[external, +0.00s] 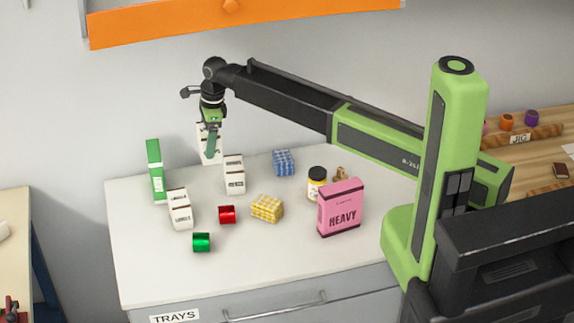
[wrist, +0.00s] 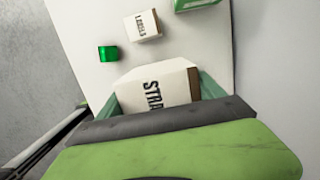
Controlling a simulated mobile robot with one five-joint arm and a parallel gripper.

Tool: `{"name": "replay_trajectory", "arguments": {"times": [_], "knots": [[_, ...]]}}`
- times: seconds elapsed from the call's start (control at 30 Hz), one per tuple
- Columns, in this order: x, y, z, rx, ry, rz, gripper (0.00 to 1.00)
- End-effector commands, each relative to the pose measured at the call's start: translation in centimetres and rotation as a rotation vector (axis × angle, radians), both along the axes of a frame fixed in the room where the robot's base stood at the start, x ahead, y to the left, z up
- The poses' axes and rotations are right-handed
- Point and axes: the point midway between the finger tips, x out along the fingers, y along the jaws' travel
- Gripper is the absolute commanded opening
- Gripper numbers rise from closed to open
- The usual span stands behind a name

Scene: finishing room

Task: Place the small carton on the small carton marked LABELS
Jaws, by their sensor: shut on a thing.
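My gripper (external: 211,148) is shut on a small white carton (external: 203,142). In the wrist view the held carton (wrist: 160,85) sits between the green fingers, with lettering that begins "STRA" and the rest hidden. It is in the air above the back left of the counter. The small carton marked LABELS (external: 180,210) stands on the counter, lower and nearer the front than my gripper. It also shows in the wrist view (wrist: 143,25), beyond the held carton and apart from it, its top clear.
A green box (external: 156,170) stands just behind LABELS, a green cylinder (external: 201,242) in front. Another white carton (external: 234,175) stands to the right. A red cylinder (external: 227,214), yellow checked block (external: 267,208) and pink HEAVY box (external: 340,207) are further right. An orange shelf (external: 240,18) hangs above.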

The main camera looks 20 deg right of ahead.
Motion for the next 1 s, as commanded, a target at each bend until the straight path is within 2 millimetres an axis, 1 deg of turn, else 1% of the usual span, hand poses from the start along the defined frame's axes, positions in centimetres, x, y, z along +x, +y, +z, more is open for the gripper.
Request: {"name": "replay_trajectory", "arguments": {"times": [0.07, 0.17, 0.27, 0.4, 0.5, 0.6, 0.7, 0.87, 0.97, 1.0], "knots": [[0.0, -0.1, 0.1, 0.000, 0.000, -0.002, 0.26], [-0.1, 0.5, -0.6, 0.000, 0.000, 0.000, 0.26], [-0.5, 2.6, -2.2, 0.001, 0.000, 0.001, 0.26], [-1.2, 6.3, -4.7, 0.001, 0.000, 0.002, 0.26], [-1.8, 8.7, -6.1, 0.001, 0.000, 0.001, 0.26], [-2.3, 10.4, -6.9, 0.001, 0.000, 0.000, 0.26], [-2.5, 11.2, -7.2, 0.001, 0.000, -0.001, 0.26], [-2.6, 11.3, -7.2, 0.000, -0.001, -0.002, 0.26], [-2.6, 11.3, -8.5, 0.000, -0.001, -0.002, 0.26], [-2.6, 11.3, -9.2, 0.000, -0.001, -0.002, 0.26]]}}
